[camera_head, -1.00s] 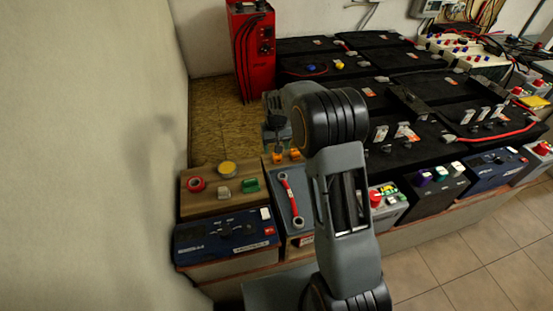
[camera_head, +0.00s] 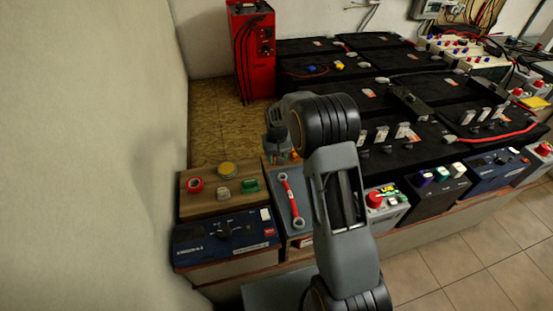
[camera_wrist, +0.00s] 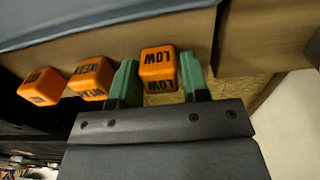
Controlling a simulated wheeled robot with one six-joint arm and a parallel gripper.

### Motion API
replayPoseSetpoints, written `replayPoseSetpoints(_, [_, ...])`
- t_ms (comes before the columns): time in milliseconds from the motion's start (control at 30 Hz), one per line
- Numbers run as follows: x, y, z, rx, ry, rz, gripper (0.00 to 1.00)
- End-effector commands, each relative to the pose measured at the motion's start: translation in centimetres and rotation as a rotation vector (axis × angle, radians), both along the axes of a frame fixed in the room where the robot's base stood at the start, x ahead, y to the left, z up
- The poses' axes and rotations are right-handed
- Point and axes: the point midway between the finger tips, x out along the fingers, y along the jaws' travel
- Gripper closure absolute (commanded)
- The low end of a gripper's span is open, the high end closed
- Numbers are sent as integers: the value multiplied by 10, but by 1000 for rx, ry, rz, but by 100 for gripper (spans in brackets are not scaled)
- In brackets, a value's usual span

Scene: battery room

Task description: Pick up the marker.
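Several orange blocks with black lettering show in the wrist view. The one marked LOW (camera_wrist: 159,70) lies between the two green fingers of my gripper (camera_wrist: 158,78). The fingers are apart, one on each side of this block, with narrow gaps showing, so my gripper looks open around it. Two more orange blocks, a middle one (camera_wrist: 91,78) and an outer one (camera_wrist: 43,87), sit to the left, outside the fingers. In the head view my gripper (camera_head: 277,152) points down behind the grey battery, and it hides most of the orange blocks.
A wooden-topped box (camera_head: 205,202) with red tape, a yellow disc and small blocks is to the left. A tall red unit (camera_head: 250,55) stands behind. Black batteries (camera_head: 430,135) fill the right.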

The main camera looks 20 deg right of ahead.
Motion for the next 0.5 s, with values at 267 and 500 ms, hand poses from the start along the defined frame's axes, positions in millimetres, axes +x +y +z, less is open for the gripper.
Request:
replayPoseSetpoints(267, [0,0,0,0,0,0,85])
replayPoseSetpoints(500, [0,0,0,0,0,0,89])
